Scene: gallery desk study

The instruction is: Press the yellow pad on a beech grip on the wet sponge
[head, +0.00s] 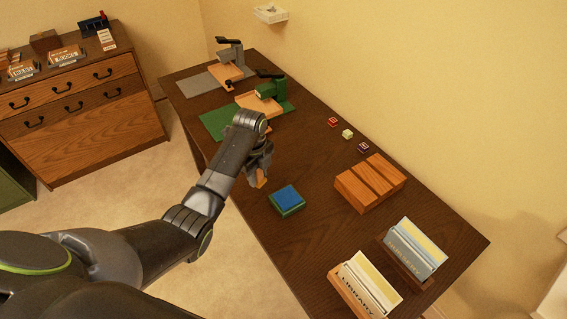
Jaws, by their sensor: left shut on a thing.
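My left gripper (260,175) is shut on a small orange-tan piece, the beech grip with its pad (261,183). It holds it near the desk's front edge, just left of the sponge. The yellow pad face cannot be made out apart from the grip, and I cannot tell its height above the desk. The wet sponge is a blue square (286,195) in a green shallow tray (289,211) on the dark wood desk. The held piece and the sponge look apart. My right gripper is not in view.
A wooden box (370,184) stands right of the sponge. Small red, green-white and dark blocks (347,134) lie near the wall. Two card holders (415,250) stand at the near end. Green (268,92) and grey (230,58) presses stand at the far end. Desk around the sponge is clear.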

